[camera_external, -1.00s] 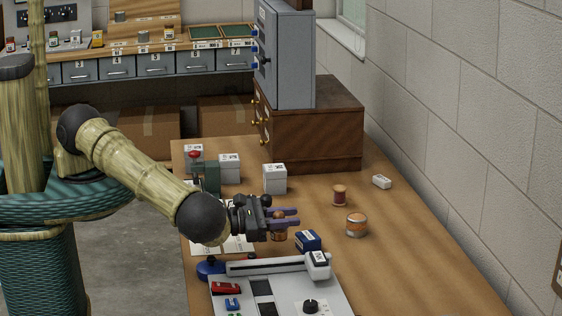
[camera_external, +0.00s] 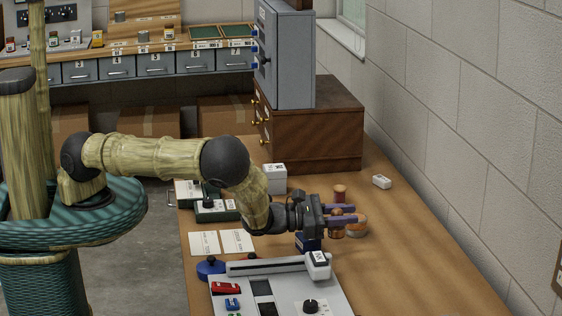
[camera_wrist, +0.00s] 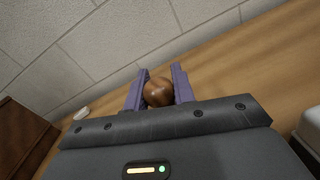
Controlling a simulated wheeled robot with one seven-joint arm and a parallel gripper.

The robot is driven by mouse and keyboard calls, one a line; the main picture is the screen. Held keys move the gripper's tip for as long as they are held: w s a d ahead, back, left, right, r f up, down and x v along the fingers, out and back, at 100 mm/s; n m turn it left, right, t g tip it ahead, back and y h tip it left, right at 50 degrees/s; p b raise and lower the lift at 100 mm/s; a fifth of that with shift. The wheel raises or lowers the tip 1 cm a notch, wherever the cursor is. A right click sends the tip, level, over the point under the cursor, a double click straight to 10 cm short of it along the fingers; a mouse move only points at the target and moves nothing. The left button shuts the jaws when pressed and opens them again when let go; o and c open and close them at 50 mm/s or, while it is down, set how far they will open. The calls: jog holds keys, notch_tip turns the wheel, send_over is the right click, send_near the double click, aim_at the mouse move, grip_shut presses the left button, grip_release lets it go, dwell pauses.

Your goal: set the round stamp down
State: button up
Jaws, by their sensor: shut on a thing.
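My gripper (camera_external: 342,215) is shut on the round stamp (camera_external: 337,232), at the right side of the table. In the wrist view, the stamp's brown ball-shaped knob (camera_wrist: 158,92) sits between the two purple fingers. The stamp's lower part shows under the fingers in the external view, looking upright. I cannot tell whether its base touches the table. An orange-and-silver tin (camera_external: 358,228) stands just right of it, partly hidden by a finger. A dark red spool (camera_external: 340,191) stands just behind.
A blue block (camera_external: 308,243) is close to the left of my gripper. A grey panel (camera_external: 275,290) with knobs lies in front. A white box (camera_external: 275,178) and a wooden drawer cabinet (camera_external: 315,130) stand behind. The table's right front (camera_external: 420,270) is clear.

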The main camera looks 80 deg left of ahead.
jog(key=w+d+m+g+h+b, duration=0.2)
jog(key=w+m+g+h+b, duration=0.1)
jog(key=w+m+h+b, duration=0.5)
jog(key=s+a+r+m+g+h+b, duration=0.4)
jog(key=s+a+m+g+h+b, duration=0.3)
jog(key=s+a+g, duration=0.4)
jog(key=shift+a+r+g+h, duration=0.15)
jog(key=shift+a+g+h, duration=0.4)
jog(key=shift+g+h, duration=0.05)
jog(key=shift+f, duration=3.2)
jog(key=shift+f+b, duration=0.35)
jog(key=shift+f, duration=1.5)
jog(key=shift+f, duration=0.15)
